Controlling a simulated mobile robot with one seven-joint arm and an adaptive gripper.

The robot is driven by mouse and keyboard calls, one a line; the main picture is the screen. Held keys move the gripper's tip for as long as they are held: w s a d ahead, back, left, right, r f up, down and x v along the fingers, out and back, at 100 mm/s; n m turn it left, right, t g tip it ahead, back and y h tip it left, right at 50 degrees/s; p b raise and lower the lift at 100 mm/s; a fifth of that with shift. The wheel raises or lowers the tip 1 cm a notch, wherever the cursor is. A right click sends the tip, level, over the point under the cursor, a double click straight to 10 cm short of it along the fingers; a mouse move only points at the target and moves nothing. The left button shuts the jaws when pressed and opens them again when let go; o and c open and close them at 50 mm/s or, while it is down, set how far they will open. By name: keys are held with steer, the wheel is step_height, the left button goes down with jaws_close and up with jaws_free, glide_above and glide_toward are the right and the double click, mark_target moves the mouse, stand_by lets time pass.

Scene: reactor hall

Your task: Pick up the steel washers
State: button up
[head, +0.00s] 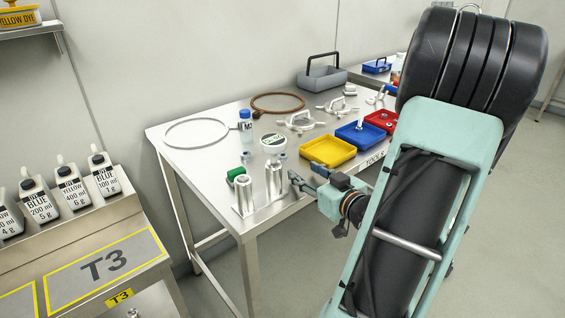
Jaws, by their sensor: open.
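I cannot pick out the steel washers for certain at this size. Two shiny steel cylindrical pieces, a left one (243,194) and a right one (273,180), stand upright near the front left corner of the steel table (205,165). I cannot tell whether they are washer stacks or posts. My gripper (304,176) is open, just right of the right steel piece, with its fingers pointing left toward it. Nothing shows between the fingers. My arm covers the right part of the scene.
Beside the steel pieces are a green item (236,173), a white-topped round container (273,144) and a small bottle (245,126). Yellow (328,163), blue (373,148) and red (394,121) trays lie to the right. A large steel ring (196,148) lies at the back left.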

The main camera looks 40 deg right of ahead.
mark_target(286, 157)
steer(key=shift+s+a+f, duration=0.1)
steer(key=shift+s+a, duration=0.05)
steer(key=shift+s, duration=0.1)
steer(key=shift+w, duration=0.25)
steer(key=b+x, duration=0.1)
steer(key=x, duration=0.3)
steer(key=shift+w, duration=0.35)
steer(key=shift+r+b+x, duration=0.2)
steer(key=shift+x, duration=1.2)
steer(key=shift+r+b+x, duration=0.15)
steer(key=shift+r+x, duration=0.1)
steer(key=shift+x, duration=1.1)
steer(key=shift+w, duration=0.1)
steer(key=c, duration=1.2)
steer(key=shift+o, duration=0.2)
steer(key=shift+r, duration=0.1)
